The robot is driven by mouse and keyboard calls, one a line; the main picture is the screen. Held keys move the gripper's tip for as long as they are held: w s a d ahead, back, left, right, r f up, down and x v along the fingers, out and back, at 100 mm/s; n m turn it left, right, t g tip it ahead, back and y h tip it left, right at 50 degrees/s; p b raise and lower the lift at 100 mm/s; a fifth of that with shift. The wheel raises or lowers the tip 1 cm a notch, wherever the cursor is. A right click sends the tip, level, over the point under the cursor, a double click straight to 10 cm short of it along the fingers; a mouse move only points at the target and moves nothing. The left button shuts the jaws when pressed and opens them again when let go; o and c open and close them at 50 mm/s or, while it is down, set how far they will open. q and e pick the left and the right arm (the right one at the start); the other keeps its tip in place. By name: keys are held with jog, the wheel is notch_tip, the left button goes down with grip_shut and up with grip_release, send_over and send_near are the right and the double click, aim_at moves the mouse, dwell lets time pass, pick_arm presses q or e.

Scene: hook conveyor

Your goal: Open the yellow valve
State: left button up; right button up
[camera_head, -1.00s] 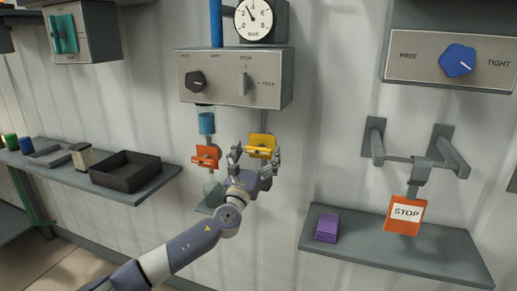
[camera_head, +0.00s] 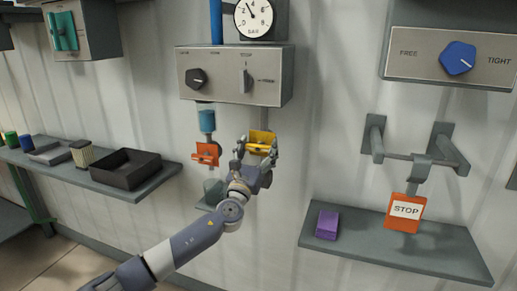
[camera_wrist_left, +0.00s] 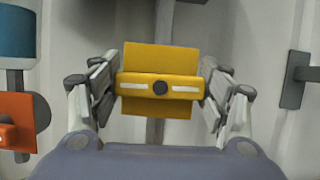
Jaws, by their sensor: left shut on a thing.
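The yellow valve (camera_head: 262,138) is on a pipe below the grey control panel, on the wall. Its handle is a horizontal bar with a dark centre, in front of a yellow plate; the left wrist view shows it (camera_wrist_left: 160,88) close up. My left gripper (camera_head: 258,149) is at the valve, with one finger at each end of the bar, shut on it. In the left wrist view my left gripper (camera_wrist_left: 160,92) has the bar between its fingers. My right gripper is in neither view.
An orange valve (camera_head: 206,153) is just left of the yellow one, under a blue-filled tube (camera_head: 207,121). The grey panel (camera_head: 235,90) with a black knob is above. A shelf (camera_head: 400,250) with a purple block (camera_head: 327,225) and a hanging STOP sign (camera_head: 405,212) are at right.

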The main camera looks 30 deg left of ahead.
pick_arm(q)
jog(key=shift+n, duration=0.3)
jog(key=n+g+y, duration=0.1)
jog(key=n+y, duration=0.2)
jog(key=n, duration=0.2)
jog(key=shift+n, duration=0.3)
jog(key=n+g+y, duration=0.1)
jog(key=n, duration=0.2)
jog(key=n+g+y, duration=0.1)
jog(key=n, duration=0.2)
jog(key=n+g+p, duration=0.1)
jog(key=n, duration=0.1)
jog(key=n+g+p, duration=0.1)
jog(key=n, duration=0.2)
jog(key=shift+a+r+g+y, duration=0.1)
jog(key=shift+g+y, duration=0.3)
jog(key=n+g+p, duration=0.1)
jog(key=n+p, duration=0.2)
jog(key=n, duration=0.1)
jog(key=shift+n+h, duration=0.3)
jog(key=shift+f, duration=0.2)
jog(key=o, duration=1.1)
